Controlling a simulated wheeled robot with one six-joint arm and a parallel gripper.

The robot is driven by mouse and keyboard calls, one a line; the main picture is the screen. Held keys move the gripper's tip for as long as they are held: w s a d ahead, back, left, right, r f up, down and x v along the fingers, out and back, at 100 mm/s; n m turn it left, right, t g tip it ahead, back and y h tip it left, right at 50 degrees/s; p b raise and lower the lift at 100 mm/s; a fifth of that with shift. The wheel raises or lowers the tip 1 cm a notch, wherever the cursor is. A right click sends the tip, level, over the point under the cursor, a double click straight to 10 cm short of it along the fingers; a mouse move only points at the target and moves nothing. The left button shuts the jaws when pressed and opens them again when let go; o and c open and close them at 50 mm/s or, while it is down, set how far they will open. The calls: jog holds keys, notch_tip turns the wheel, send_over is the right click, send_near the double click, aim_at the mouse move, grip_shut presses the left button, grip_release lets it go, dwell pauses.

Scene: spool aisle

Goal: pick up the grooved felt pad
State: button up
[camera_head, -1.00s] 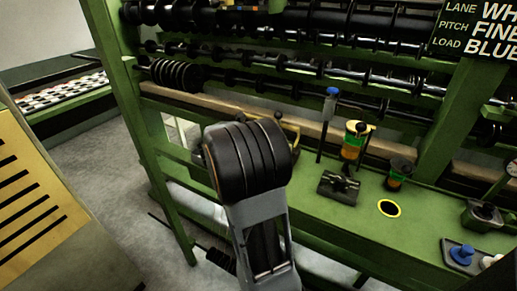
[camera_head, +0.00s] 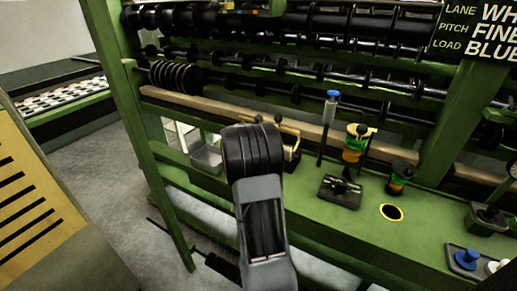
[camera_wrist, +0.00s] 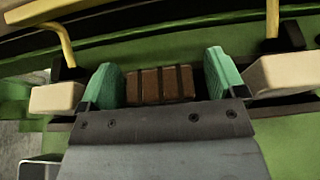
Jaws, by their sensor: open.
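The grooved felt pad (camera_wrist: 146,86) is a small brown block with dark grooves, seen in the middle of the wrist view. My gripper (camera_wrist: 162,82) is open, with one green-faced finger on each side of the pad. Whether the fingers touch the pad I cannot tell. The pad's lower part is hidden behind the gripper's grey body. In the head view my own dark arm covers the gripper and the pad.
A yellow handle (camera_head: 291,130) stands beside my arm; yellow bars (camera_wrist: 56,32) also show in the wrist view. A grey metal tray (camera_head: 206,158) is left of it. A black clamp (camera_head: 340,190), blue-topped post (camera_head: 329,110) and yellow-ringed hole (camera_head: 391,212) are to the right.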

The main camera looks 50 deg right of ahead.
jog(key=shift+d, duration=0.2)
jog(key=shift+c, duration=0.3)
jog(key=c, duration=0.9)
jog(key=shift+c, duration=0.2)
